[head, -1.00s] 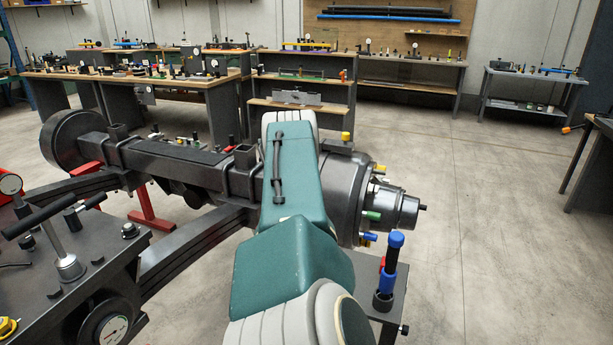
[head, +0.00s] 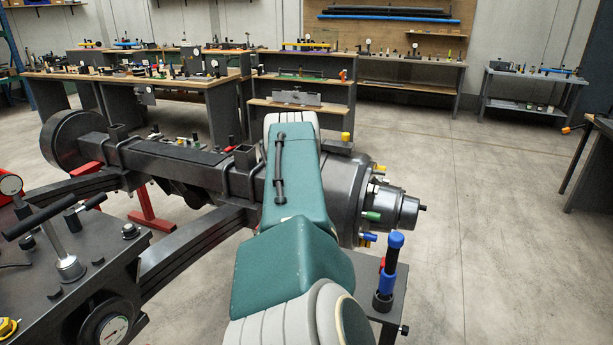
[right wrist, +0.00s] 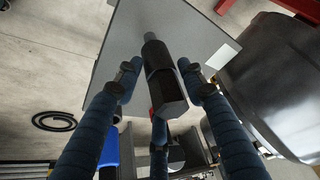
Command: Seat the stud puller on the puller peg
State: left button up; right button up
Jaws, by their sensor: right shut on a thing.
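In the right wrist view, a black faceted body with a grey pin, which looks like the stud puller (right wrist: 165,85), sits between the blue fingers of my right gripper (right wrist: 160,80). The fingers are shut on it. A grey plate (right wrist: 185,25) lies beyond the pin; whether the pin touches the plate, or is itself the peg, I cannot tell. I cannot make out the puller peg for certain. In the head view my teal right arm hides its own gripper. My left gripper is in neither view.
The axle hub with coloured studs (head: 398,210) is right beside my arm. A blue-topped black tool (head: 388,270) stands upright on a small grey stand (head: 397,300). A bench with gauges (head: 70,290) is at left. The floor at right (head: 500,220) is clear.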

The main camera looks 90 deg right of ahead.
jog(key=shift+f+b, duration=1.7)
jog(key=shift+f, duration=0.35)
jog(key=o, duration=1.5)
jog(key=shift+r, duration=0.1)
jog(key=shift+o, duration=0.2)
jog(key=v, duration=1.2)
